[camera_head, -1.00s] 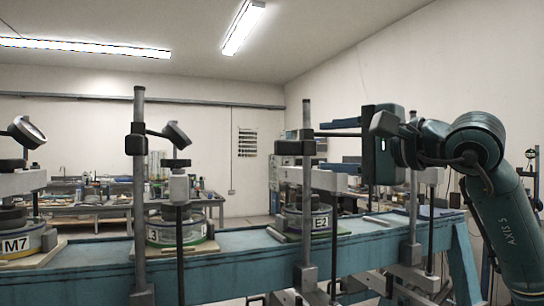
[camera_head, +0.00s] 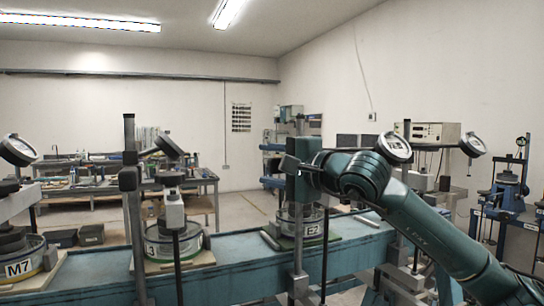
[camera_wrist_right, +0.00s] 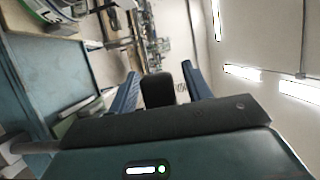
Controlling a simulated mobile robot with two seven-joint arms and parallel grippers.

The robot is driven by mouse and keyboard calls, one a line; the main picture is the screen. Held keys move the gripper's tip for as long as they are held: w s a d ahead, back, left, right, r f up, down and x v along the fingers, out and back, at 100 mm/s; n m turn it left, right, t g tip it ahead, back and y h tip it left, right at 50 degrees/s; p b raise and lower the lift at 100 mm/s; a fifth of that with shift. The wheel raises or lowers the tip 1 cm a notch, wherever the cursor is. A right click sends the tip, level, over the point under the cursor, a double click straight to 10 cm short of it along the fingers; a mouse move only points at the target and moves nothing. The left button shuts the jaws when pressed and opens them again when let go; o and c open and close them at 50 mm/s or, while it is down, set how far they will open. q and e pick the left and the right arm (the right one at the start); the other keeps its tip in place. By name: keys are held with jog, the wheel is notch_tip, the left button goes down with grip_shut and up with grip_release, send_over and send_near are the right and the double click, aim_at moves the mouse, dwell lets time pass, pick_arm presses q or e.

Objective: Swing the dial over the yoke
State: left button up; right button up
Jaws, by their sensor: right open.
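Several test frames stand along a blue bench (camera_head: 225,268). The frame with the E2 cell (camera_head: 300,228) has an upright post (camera_head: 298,235), and my right arm covers its upper part. I cannot make out its dial or yoke surely. Other dials show at the far left (camera_head: 18,150), above the middle frame (camera_head: 167,146) and behind my right arm (camera_head: 395,147). My left gripper is out of view.
The middle frame's post (camera_head: 130,210) and white yoke (camera_head: 174,210) stand left of the gripper. Another dial (camera_head: 472,145) and a blue stand (camera_head: 505,190) are at the right. A cluttered table (camera_head: 100,185) is at the back.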

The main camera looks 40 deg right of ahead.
jog(key=shift+c, duration=0.3)
grip_shut()
dwell(0.3)
